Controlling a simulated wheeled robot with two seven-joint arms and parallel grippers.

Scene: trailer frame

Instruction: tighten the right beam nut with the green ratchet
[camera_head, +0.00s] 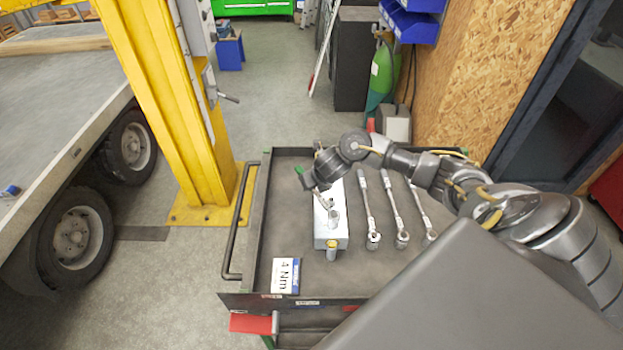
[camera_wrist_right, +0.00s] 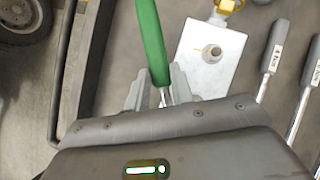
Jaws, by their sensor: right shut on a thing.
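My right gripper (camera_head: 321,194) is shut on the green ratchet (camera_head: 299,171) above the tool cart. In the right wrist view the ratchet's green handle (camera_wrist_right: 152,42) points up and away from the fingers, and its metal shaft lies between them; its head is hidden. A light grey metal block (camera_head: 326,228) lies on the cart just beside and below the gripper. The block also shows in the right wrist view (camera_wrist_right: 196,73), with a round metal stud or nut on top and a yellow fitting at one end. I cannot tell which part is the right beam nut. My left gripper is not in view.
Three silver ratchets (camera_head: 370,215) lie right of the block on the cart tray (camera_head: 262,230). A "4 Nm" card (camera_head: 286,275) lies at the front left. A yellow post (camera_head: 165,100) and a trailer (camera_head: 50,130) stand left. A wooden wall (camera_head: 500,90) is right.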

